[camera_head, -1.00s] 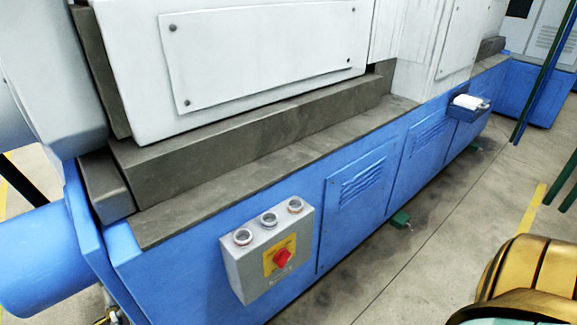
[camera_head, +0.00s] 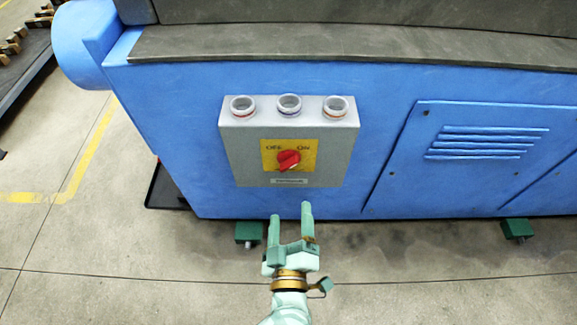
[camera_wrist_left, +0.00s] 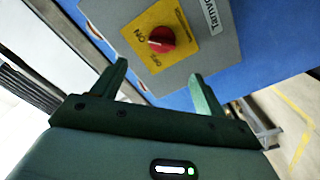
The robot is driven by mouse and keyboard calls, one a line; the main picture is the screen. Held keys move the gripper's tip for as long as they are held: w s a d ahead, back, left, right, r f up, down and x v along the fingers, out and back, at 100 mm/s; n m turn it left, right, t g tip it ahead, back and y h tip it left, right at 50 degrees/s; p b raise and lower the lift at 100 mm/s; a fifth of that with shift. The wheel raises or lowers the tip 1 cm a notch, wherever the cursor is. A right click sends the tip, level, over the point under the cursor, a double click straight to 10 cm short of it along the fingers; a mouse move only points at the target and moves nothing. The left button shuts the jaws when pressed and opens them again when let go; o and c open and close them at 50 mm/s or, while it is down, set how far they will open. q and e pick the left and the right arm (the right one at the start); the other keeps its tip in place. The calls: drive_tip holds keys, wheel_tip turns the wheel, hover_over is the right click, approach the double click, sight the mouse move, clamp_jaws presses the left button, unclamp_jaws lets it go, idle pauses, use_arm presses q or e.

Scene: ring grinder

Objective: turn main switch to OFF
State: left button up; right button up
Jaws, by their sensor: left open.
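The main switch is a red knob (camera_head: 288,160) on a yellow plate (camera_head: 269,149) marked OFF at left and ON at right. The knob is tilted toward the upper right, the ON side. The plate sits on the front of a grey control box (camera_head: 238,150). My left gripper (camera_head: 291,212) is open and empty, below and in front of the box, apart from the knob. In the left wrist view the red knob (camera_wrist_left: 161,39) shows ahead, beyond and between the two fingers (camera_wrist_left: 155,88). My right gripper is not in view.
A louvred panel (camera_head: 480,140) lies to the right. Green feet (camera_head: 249,232) stand under the base. The floor in front is clear.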

sight(289, 168)
use_arm(q)
drive_tip(key=w+b, duration=0.1)
drive_tip(key=w, duration=0.3)
drive_tip(key=w+b, duration=0.1)
drive_tip(key=w, duration=0.2)
drive_tip(key=w+b, duration=0.1)
drive_tip(key=w, duration=0.3)
drive_tip(key=shift+w+a+f+b, duration=0.1)
drive_tip(key=shift+w+f+b, duration=0.2)
drive_tip(key=shift+b, duration=0.05)
drive_tip(key=shift+w+r, duration=0.15)
drive_tip(key=shift+w, duration=0.35)
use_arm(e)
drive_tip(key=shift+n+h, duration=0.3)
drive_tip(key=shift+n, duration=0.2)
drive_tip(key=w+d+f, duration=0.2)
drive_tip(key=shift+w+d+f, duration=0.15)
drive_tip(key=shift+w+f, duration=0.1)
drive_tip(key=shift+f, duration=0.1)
use_arm(q)
drive_tip(key=c, duration=1)
